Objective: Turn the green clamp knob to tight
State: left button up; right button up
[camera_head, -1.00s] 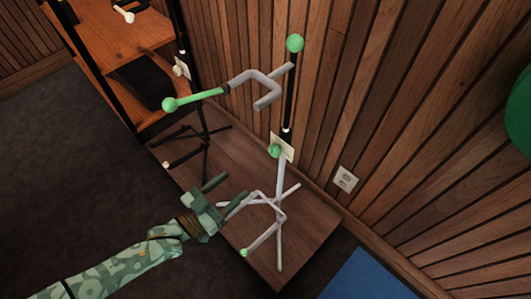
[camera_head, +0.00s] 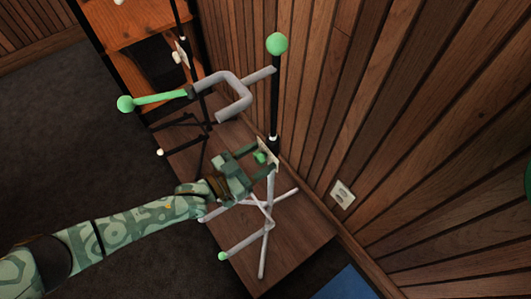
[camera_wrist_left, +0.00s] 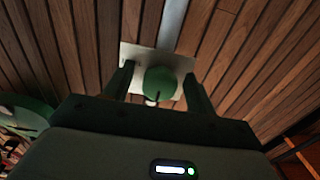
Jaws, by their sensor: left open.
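The green clamp knob (camera_head: 260,157) is a small rounded knob with a pale plate (camera_head: 268,150) behind it, on the pole of a stand with light grey legs (camera_head: 269,222). My left gripper (camera_head: 264,159) reaches in from the left and is open, one finger on each side of the knob. The left wrist view shows the knob (camera_wrist_left: 160,85) between the two fingers, with a pale mark on its lower edge and the pale plate (camera_wrist_left: 146,57) behind. Contact with the knob cannot be told. My right gripper is not in view.
A similar dark stand (camera_head: 204,145) is behind. The plank wall (camera_head: 330,120) is close to the right. Shelves (camera_head: 125,30) stand at top left.

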pick_arm(q)
jog(key=c, duration=1)
jog(key=shift+r+m, duration=0.1)
jog(key=shift+m, duration=0.2)
jog(key=m+p, duration=0.1)
jog(key=m, duration=0.1)
jog(key=shift+m, duration=0.3)
jog(key=m, duration=0.2)
jog(key=shift+m, duration=0.3)
jog(key=o, duration=1)
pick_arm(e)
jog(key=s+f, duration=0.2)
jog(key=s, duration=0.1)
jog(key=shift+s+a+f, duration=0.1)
pick_arm(q)
jog(key=shift+a, duration=0.1)
